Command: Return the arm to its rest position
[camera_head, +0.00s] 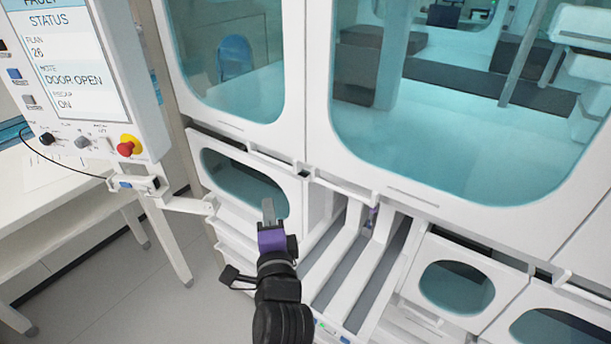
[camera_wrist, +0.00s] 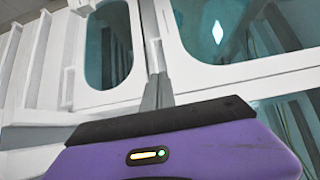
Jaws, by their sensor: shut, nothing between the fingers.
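My gripper (camera_head: 268,209) is at the centre of the head view, at the end of my black arm, with a purple body and grey fingers. The fingers are together and hold nothing. The gripper is in front of the white cabinet (camera_head: 240,118) and its small left window door (camera_head: 245,185). In the wrist view the grey fingers (camera_wrist: 157,92) point up past the purple body toward white framed windows (camera_wrist: 108,45). I cannot tell how far the fingertips are from the cabinet.
White track rails (camera_head: 345,262) run out of an opening just right of my arm. A control panel (camera_head: 75,70) reading "DOOR OPEN" hangs at the left, with a red and yellow button (camera_head: 129,146). A white table (camera_head: 75,175) stands below it. Floor (camera_head: 130,290) shows clear at lower left.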

